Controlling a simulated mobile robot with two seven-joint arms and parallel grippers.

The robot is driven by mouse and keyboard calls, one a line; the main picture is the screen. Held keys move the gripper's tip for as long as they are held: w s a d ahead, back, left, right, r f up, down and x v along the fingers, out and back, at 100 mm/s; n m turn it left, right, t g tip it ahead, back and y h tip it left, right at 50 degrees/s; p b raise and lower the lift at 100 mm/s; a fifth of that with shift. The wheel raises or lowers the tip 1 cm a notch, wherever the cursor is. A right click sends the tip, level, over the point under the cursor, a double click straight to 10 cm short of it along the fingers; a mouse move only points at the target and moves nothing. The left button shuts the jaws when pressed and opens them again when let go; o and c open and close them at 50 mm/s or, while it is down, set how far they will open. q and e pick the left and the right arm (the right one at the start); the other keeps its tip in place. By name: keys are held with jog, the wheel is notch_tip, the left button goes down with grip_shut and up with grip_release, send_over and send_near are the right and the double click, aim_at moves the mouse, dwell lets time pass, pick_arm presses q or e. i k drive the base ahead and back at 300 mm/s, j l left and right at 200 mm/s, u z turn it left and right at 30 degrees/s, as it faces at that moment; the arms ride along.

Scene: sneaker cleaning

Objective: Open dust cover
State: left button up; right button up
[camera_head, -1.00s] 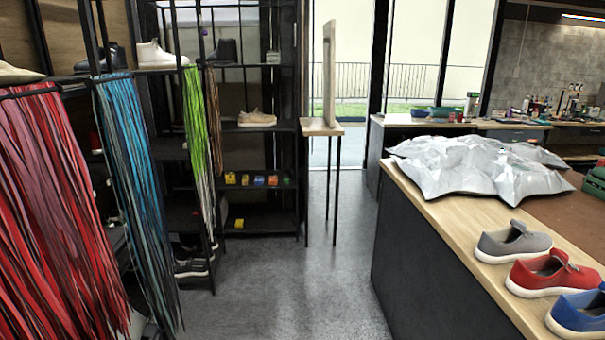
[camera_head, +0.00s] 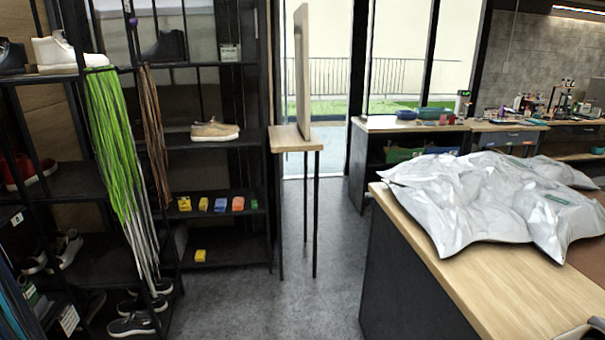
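The dust cover (camera_head: 470,195) is a crumpled light grey-white sheet. It lies spread in a lumpy heap on the wooden counter (camera_head: 425,260) at the right. A small green label shows on its right part. What is under it is hidden. Neither of my grippers shows in the head view.
A dark shelf rack with shoes (camera_head: 214,131) and green laces (camera_head: 115,150) stands at the left. A narrow wooden stand (camera_head: 296,139) is in the middle. A back counter (camera_head: 410,124) holds bins and tools.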

aim_at(183, 2)
jog(key=i, duration=1.45)
